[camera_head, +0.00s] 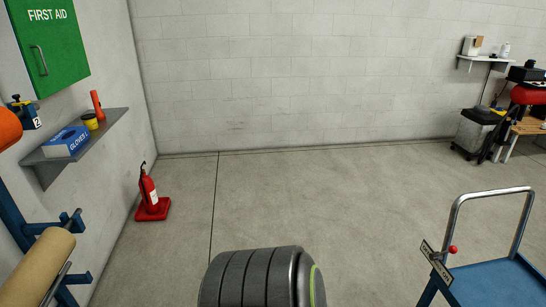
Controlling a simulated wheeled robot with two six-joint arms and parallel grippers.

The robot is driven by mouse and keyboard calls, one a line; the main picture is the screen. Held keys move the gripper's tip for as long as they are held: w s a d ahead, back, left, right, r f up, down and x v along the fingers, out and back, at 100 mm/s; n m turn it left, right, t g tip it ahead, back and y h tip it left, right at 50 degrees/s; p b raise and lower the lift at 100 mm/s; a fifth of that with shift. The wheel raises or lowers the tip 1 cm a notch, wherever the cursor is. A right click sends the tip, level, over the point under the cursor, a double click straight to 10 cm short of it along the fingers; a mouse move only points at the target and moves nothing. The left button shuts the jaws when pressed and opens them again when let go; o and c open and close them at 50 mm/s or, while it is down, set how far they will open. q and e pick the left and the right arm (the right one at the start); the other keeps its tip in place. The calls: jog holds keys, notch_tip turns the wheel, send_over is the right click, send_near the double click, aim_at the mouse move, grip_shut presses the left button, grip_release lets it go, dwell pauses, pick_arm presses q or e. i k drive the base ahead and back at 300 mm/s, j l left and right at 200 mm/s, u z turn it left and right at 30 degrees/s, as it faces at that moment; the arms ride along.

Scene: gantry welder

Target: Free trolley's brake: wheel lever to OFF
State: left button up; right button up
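The blue trolley (500,285) stands at the lower right, cut off by the bottom and right picture edges. Its bent metal handle (490,194) rises from the blue deck. A wheel lever with a red knob (453,249) sits by the handle's near left post. Beside it is a tilted, lettered plate (436,262); its lettering is too small to read surely, so I cannot tell the lever's setting. The trolley's wheels are out of view. Neither of my grippers shows, and nothing touches the lever.
A red fire extinguisher (148,189) stands on the floor by the left wall. A wall shelf (85,141) and a rack with a tan roll (38,266) are at left. A dark bin (475,132) and a bench stand at far right. The middle floor (310,200) is clear.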

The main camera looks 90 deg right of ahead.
aim_at(452, 249)
jog(key=z, duration=3.75)
